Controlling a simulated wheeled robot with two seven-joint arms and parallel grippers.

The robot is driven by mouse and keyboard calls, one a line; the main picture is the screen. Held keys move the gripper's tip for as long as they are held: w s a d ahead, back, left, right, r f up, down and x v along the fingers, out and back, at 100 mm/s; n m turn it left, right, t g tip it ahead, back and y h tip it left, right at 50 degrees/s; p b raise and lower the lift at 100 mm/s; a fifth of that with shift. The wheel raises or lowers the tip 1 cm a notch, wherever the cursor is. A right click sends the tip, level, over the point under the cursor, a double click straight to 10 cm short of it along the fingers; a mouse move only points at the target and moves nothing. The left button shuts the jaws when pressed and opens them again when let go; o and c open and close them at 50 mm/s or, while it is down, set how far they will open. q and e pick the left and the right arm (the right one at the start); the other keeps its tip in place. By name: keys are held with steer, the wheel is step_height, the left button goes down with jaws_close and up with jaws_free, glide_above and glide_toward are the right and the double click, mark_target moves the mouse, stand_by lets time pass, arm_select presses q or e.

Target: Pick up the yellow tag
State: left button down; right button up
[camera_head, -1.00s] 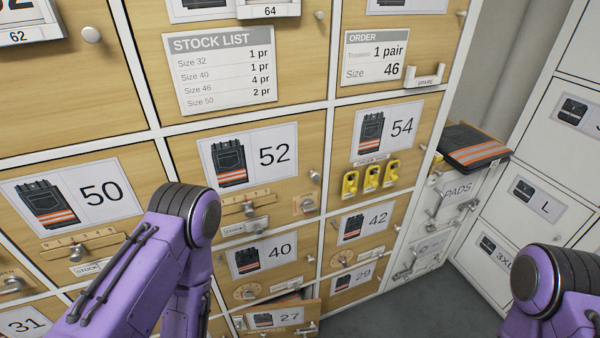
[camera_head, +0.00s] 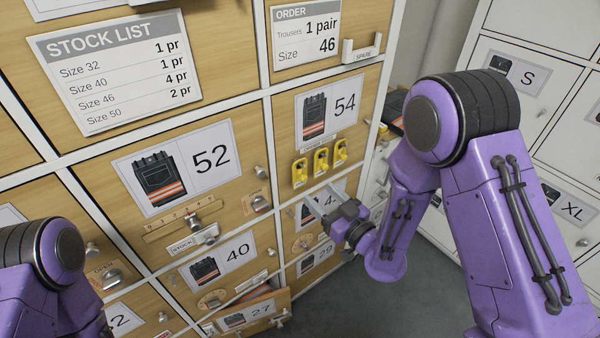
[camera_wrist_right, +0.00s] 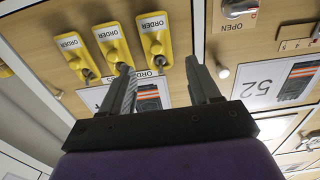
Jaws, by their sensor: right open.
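Three yellow tags hang in a row on the wooden door of locker 54: a left one (camera_head: 300,172), a middle one (camera_head: 321,160) and a right one (camera_head: 341,151). In the right wrist view they appear turned around, each with a white ORDER label, such as this yellow tag (camera_wrist_right: 153,42) nearest the gap between the fingers. My right gripper (camera_head: 322,194) is open and empty, just below the tags in front of the number 42 door. Its two fingers (camera_wrist_right: 158,72) point at the locker front, apart from the tags. My left gripper is out of view; only my left arm shows.
A stock list (camera_head: 115,70) and an order card (camera_head: 305,35) reading size 46 are on the upper doors. Knobs and latches stick out from several doors. The number 27 drawer (camera_head: 247,318) stands partly open below. Grey floor (camera_head: 345,305) is clear at bottom middle.

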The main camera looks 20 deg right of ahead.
mark_target(305, 178)
steer(key=p+x, duration=0.1)
steer(key=x, duration=0.3)
steer(key=p+x, duration=0.1)
steer(key=x, duration=0.2)
steer(key=shift+w+d+r, duration=0.1)
steer(key=shift+w+r, duration=0.1)
steer(key=shift+w, duration=0.2)
steer(key=shift+w+f, duration=0.1)
steer(key=shift+w, duration=0.1)
steer(key=c, duration=0.8)
